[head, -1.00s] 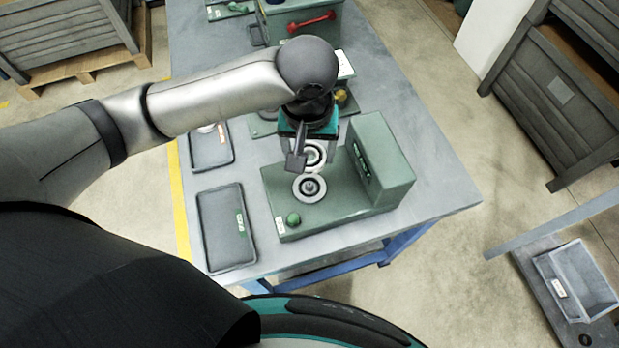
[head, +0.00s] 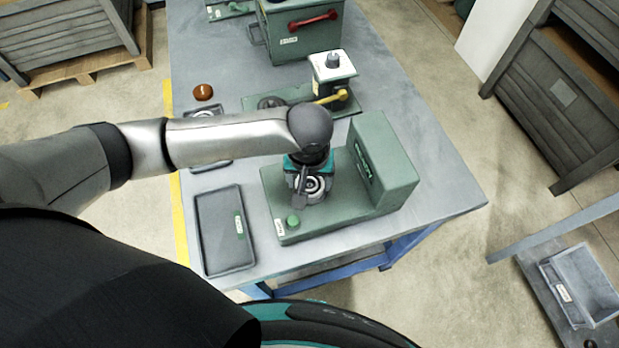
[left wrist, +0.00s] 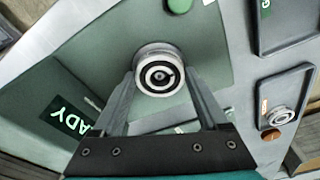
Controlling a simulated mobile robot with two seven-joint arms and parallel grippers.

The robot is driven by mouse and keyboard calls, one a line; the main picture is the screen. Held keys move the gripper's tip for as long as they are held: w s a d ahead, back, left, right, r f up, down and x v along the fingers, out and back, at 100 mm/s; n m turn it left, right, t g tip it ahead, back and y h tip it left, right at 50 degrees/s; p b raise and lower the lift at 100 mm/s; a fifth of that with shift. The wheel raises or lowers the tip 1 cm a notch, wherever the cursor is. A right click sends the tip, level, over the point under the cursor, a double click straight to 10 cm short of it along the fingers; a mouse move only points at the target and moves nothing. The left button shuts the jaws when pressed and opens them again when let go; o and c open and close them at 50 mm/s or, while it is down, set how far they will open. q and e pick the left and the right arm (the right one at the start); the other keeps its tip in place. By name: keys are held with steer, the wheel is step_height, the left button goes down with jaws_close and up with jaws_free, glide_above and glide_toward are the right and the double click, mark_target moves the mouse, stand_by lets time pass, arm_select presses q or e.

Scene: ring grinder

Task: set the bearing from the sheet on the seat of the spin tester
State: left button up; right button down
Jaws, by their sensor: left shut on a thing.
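My left gripper (head: 312,190) is shut on a pale metal bearing ring (head: 315,184) and points down over the front of the green spin tester (head: 290,228). In the left wrist view the bearing (left wrist: 158,70) sits between the fingertips, with concentric rings and a dark centre. The bearing lines up with the place of the tester's seat and hides most of it. I cannot tell whether the bearing touches the seat or hovers just above it. My right gripper is not in view.
The tester's tall housing (head: 385,165) stands right of the gripper; a green button (head: 293,220) is at its front left. An empty dark tray (head: 212,262) lies to the left. Another tray (left wrist: 261,100) holds a ring part (left wrist: 281,116). A yellow-handled press (head: 333,72) stands behind.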

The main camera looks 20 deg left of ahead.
arm_select(q)
steer(key=o, duration=1.5)
steer(key=shift+f, duration=0.1)
steer(key=shift+o, duration=0.2)
step_height(320, 180, up, 12)
steer(key=s+p, duration=0.1)
steer(key=p, duration=0.1)
steer(key=shift+s+d, duration=0.15)
steer(key=shift+s, duration=0.05)
